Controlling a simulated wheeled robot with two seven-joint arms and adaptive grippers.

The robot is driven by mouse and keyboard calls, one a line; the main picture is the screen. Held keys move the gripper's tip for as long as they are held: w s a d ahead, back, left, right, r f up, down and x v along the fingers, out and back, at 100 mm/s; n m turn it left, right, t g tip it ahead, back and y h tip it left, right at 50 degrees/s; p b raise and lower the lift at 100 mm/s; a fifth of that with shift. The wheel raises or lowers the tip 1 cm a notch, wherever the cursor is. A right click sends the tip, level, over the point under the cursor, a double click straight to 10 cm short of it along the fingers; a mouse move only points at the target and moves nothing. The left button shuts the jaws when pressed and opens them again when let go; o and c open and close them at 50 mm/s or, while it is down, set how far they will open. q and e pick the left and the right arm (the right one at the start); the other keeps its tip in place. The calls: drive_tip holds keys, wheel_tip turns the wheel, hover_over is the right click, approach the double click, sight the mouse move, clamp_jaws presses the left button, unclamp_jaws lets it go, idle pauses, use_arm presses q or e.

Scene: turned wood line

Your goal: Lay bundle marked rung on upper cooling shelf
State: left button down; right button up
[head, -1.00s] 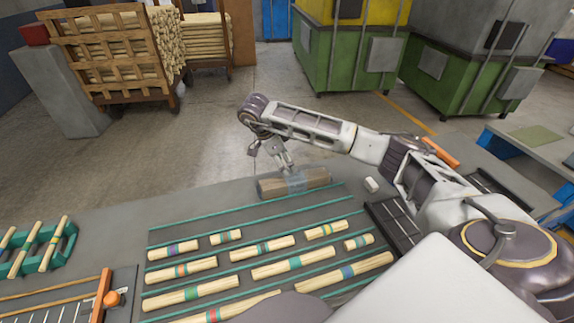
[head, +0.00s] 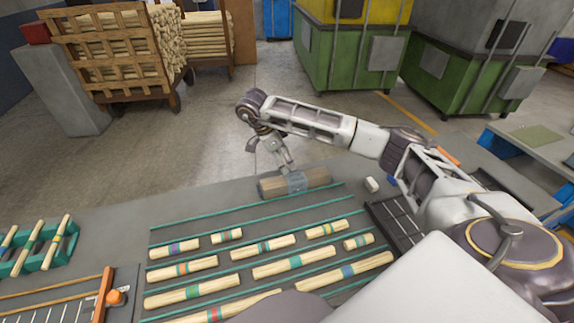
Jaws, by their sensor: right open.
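Rows of pale turned-wood pieces with coloured bands lie between teal strips on the grey table; one is a long blue-banded piece (head: 345,271). A darker brown wood bundle (head: 270,188) with a grey wrap lies at the table's far edge. No mark is readable on any piece, so I cannot tell which is marked rung. My right gripper (head: 269,158) is open and empty, pointing down just above and behind the brown bundle; I cannot tell whether it touches it. I cannot make out an upper cooling shelf. My left gripper is not in view.
A dark slotted rack (head: 396,226) and a small white block (head: 372,185) are right of the rows. A teal holder with sticks (head: 72,244) is at left, above an orange-ended wire rack (head: 104,296). Wooden carts (head: 110,50) and green bins (head: 345,62) stand beyond.

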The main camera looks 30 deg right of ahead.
use_arm(q)
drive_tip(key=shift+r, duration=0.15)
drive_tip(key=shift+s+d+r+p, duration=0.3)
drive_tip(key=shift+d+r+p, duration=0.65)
drive_tip(key=shift+p, duration=0.1)
use_arm(e)
drive_tip(key=m, duration=1.2)
drive_tip(key=r+m, duration=0.1)
drive_tip(key=m, duration=2.2)
drive_tip(key=shift+w+d+r+m, duration=0.15)
drive_tip(key=shift+w+r+m, duration=0.2)
drive_tip(key=shift+m, duration=0.05)
